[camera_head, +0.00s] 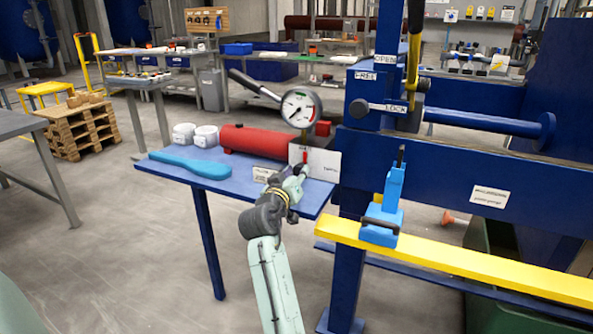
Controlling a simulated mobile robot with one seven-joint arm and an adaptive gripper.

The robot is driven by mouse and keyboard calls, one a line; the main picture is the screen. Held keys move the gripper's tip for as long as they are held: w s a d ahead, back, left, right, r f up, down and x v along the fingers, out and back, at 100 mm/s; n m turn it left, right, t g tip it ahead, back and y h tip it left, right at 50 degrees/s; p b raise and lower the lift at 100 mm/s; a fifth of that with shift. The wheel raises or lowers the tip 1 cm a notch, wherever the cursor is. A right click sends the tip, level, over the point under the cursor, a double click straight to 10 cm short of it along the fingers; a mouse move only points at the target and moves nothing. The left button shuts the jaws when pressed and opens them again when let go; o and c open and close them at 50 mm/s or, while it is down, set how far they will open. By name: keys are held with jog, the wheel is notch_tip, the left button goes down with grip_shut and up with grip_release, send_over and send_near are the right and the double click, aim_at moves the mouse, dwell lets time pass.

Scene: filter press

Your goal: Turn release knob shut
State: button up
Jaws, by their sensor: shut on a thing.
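The red hand pump (257,140) lies on the blue side table, with a round gauge (300,107) and a dark lever above it. A small red release knob (305,156) shows in front of a white label plate (323,164) at the pump's right end. My gripper (301,172) reaches up from below to the knob and is shut on it. The gripper covers the knob's lower part, and the fingertips are too small to make out clearly. The knob's exact turn cannot be read.
To the right stand the blue press frame (440,165), a yellow rail (460,262) and a bright blue clamp-like part (386,215).

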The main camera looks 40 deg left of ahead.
jog(key=shift+n, duration=0.3)
jog(key=o, duration=0.9)
jog(key=v, duration=1.2)
